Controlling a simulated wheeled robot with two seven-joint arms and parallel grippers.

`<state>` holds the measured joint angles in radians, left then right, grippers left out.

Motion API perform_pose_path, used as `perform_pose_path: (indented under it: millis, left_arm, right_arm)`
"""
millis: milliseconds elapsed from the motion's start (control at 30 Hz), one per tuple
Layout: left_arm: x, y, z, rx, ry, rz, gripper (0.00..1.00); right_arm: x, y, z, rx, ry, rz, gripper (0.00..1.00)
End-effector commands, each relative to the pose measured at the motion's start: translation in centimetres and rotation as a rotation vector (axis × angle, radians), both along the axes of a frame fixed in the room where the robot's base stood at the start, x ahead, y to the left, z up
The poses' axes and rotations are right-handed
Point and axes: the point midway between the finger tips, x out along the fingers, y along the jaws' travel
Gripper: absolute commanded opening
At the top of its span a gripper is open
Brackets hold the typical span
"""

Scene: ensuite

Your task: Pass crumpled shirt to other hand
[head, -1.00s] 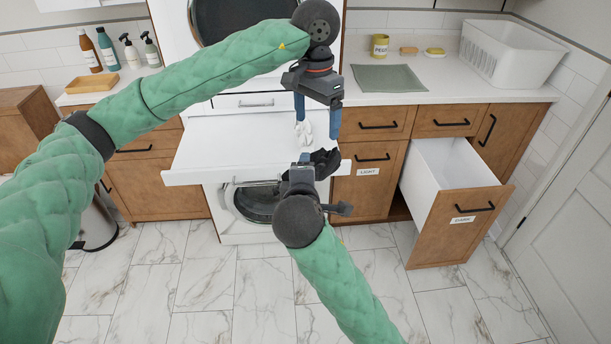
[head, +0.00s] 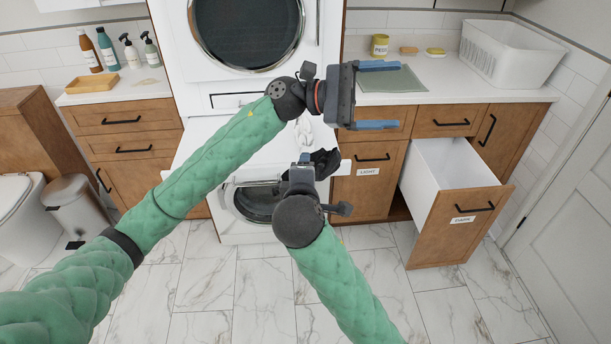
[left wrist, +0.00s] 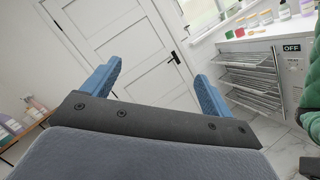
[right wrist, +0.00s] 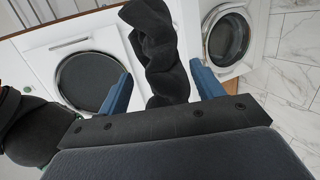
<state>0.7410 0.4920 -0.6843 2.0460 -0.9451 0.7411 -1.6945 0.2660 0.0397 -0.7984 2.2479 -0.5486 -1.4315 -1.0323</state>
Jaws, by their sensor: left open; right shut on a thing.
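A black crumpled shirt (head: 326,163) hangs in my right gripper (head: 303,168), in front of the pull-out shelf's right end. In the right wrist view the shirt (right wrist: 157,55) lies bunched between the blue fingers (right wrist: 162,75), which are shut on it. My left gripper (head: 385,95) is up and right of the shirt, fingers spread, pointing right and empty. In the left wrist view the blue fingers (left wrist: 158,75) are wide apart with nothing between them. It is clear of the shirt.
A white crumpled cloth (head: 304,134) lies on the pull-out shelf (head: 200,160). The DARK drawer (head: 455,225) stands open at right; the LIGHT drawer (head: 365,185) is shut. A white basket (head: 505,55) and a green mat (head: 392,80) are on the counter.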

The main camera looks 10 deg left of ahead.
Motion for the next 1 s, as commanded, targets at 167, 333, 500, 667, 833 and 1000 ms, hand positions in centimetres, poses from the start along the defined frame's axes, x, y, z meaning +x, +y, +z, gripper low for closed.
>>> perform_pose_path:
  millis: [167, 333, 500, 667, 833, 1000]
  left_arm:
    - [3.3, 4.0, 1.4, -0.267, 0.436, 0.090, 0.86]
    - [7.2, 9.3, 0.4, -0.527, 0.854, 0.145, 0.86]
    - [10.5, 15.1, -3.1, -0.779, 1.234, 0.177, 0.86]
    - [12.2, 19.8, -7.9, -1.004, 1.542, 0.192, 0.86]
    - [12.3, 23.5, -14.4, -1.239, 1.834, 0.202, 0.86]
    - [10.4, 25.4, -21.3, -1.463, 2.087, 0.214, 0.86]
  right_arm:
    - [0.0, 0.0, 0.0, 0.000, -0.001, 0.000, 0.32]
    - [0.0, 0.0, 0.0, 0.000, -0.001, 0.000, 0.32]
    - [0.0, 0.0, 0.0, 0.000, -0.001, 0.000, 0.32]
    - [0.0, 0.0, 0.0, 0.000, -0.001, 0.000, 0.32]
    - [0.0, 0.0, 0.0, 0.000, -0.001, 0.000, 0.32]
    - [0.0, 0.0, 0.0, 0.000, -0.001, 0.000, 0.32]
